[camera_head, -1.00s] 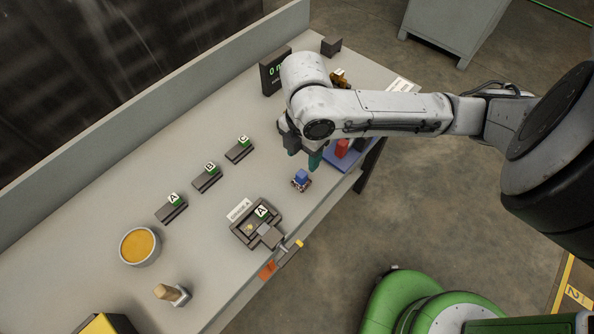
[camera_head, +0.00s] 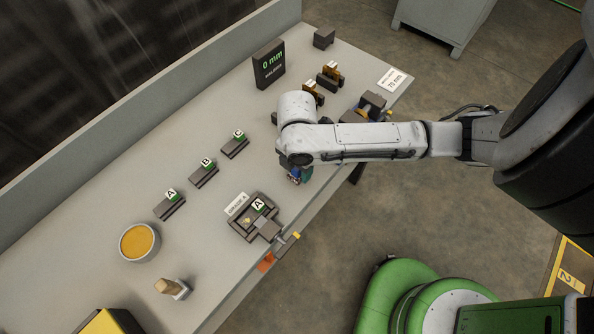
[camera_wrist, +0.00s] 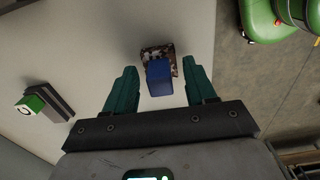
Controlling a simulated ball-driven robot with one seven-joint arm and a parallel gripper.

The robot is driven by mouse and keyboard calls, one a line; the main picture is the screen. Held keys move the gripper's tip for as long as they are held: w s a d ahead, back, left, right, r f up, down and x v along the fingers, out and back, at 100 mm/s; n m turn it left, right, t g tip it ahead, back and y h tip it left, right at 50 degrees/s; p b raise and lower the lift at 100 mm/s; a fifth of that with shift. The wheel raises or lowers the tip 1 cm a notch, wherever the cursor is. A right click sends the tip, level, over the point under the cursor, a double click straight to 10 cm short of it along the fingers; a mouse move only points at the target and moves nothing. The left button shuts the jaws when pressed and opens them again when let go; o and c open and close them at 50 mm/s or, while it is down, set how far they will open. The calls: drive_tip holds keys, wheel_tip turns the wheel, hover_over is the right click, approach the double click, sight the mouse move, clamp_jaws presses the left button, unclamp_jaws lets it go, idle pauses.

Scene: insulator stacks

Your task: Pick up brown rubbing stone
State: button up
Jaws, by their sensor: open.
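A mottled brown block with a blue block on it, which looks like the brown rubbing stone (camera_wrist: 148,50), lies on the grey bench in the wrist view. Its blue part (camera_wrist: 160,78) stands between the teal fingers of my gripper (camera_wrist: 161,68). The fingers are apart, one on each side, with a gap to the blue part. In the head view my gripper (camera_head: 300,174) is over the bench's front edge area, and the stone's blue top (camera_head: 292,176) is mostly hidden by the fingers and wrist.
Blocks A (camera_head: 170,203), B (camera_head: 204,173) and C (camera_head: 235,144) stand in a row to the left. A dark vise-like fixture (camera_head: 243,231) holds another A block. A bowl (camera_head: 139,242) and brush (camera_head: 172,288) are nearer. A display (camera_head: 269,66) reads 0 mm.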

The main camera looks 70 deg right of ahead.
clamp_jaws()
idle(0.4)
drive_tip(key=shift+r, duration=0.2)
